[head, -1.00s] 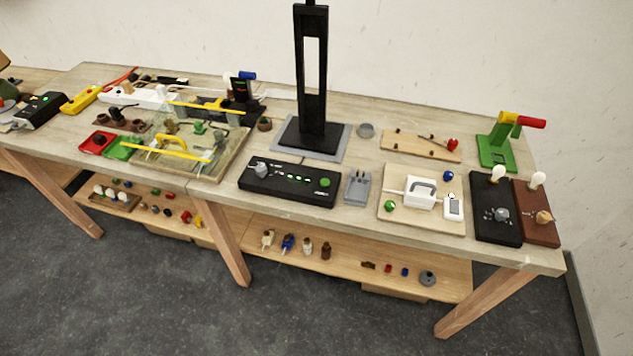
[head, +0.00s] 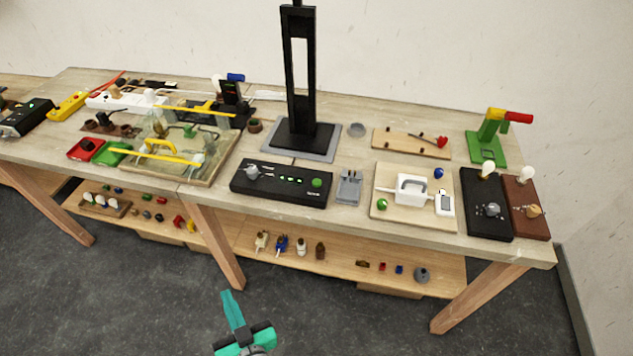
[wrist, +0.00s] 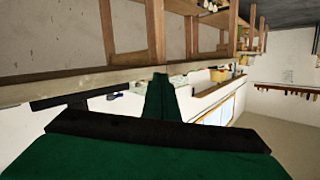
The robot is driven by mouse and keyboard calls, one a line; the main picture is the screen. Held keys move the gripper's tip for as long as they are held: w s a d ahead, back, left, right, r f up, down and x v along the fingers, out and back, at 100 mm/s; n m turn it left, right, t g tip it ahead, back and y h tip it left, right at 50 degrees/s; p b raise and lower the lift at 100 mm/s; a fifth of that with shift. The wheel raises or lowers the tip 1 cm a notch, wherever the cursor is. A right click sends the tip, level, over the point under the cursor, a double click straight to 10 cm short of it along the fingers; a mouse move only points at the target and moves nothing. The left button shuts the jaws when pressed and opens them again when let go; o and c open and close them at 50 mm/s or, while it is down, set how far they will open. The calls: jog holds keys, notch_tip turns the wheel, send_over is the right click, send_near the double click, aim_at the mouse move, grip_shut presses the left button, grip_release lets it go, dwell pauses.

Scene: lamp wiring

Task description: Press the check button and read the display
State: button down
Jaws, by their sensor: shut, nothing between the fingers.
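A black box (head: 275,190) lies near the front edge of the bench, with a grey knob (head: 252,172) at its left, small green lights in the middle and a round green button (head: 317,183) at its right. I cannot read any display. My gripper (head: 231,296) shows teal at the bottom of the head view, shut and empty, low in front of the bench and apart from everything. Its fingers also show in the wrist view (wrist: 161,92).
A tall black stand (head: 303,90) rises behind the black box. A grey holder (head: 349,187) stands just right of the box. A lower shelf (head: 340,262) carries small parts. The floor in front is clear.

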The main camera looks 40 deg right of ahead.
jog(key=w+d+r+n+y, duration=0.1)
jog(key=w+d+r+n, duration=0.2)
jog(key=w+d+r, duration=0.5)
jog(key=w+d+r+n+y, duration=0.1)
jog(key=w+d+r+n, duration=0.2)
jog(key=w+d+r, duration=0.6)
notch_tip(320, 180, up, 4)
jog(key=n+g+h, duration=0.2)
jog(key=n+g, duration=0.3)
jog(key=g, duration=0.1)
send_over(317, 183)
jog(key=shift+s+r, duration=0.2)
jog(key=shift+s, duration=0.3)
jog(key=shift+f, duration=4.45)
jog(key=shift+f, duration=0.1)
